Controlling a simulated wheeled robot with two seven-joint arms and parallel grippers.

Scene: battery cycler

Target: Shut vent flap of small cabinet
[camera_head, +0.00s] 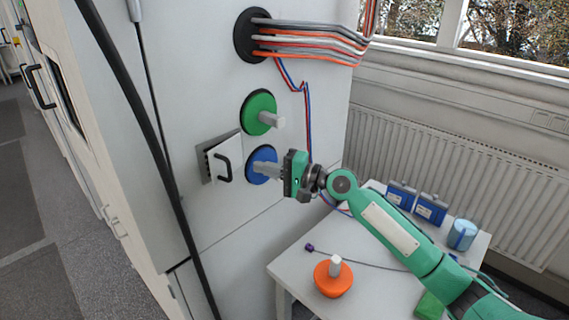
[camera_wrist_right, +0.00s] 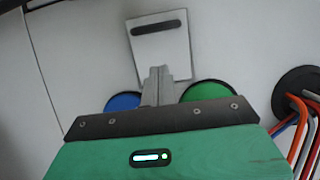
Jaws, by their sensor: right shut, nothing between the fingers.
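The vent flap (camera_head: 228,163) is a small white panel with a black handle, on the side wall of the white cabinet (camera_head: 200,100). It stands out from a dark opening, partly open. In the right wrist view the flap (camera_wrist_right: 160,57) lies just beyond my fingertips, with its dark handle slot near the top. My right gripper (camera_head: 256,168) is shut and empty, in front of the blue round cap and just right of the flap. In the right wrist view its fingers (camera_wrist_right: 158,75) overlap the flap's lower edge; I cannot tell whether they touch. My left gripper is not in view.
A blue round cap (camera_head: 262,155) and a green one (camera_head: 258,112) are beside the flap. Cables (camera_head: 310,42) leave the wall above. A black hose (camera_head: 150,135) hangs left. A table (camera_head: 300,262) at lower right holds an orange cap (camera_head: 333,280) and blue boxes (camera_head: 430,210).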

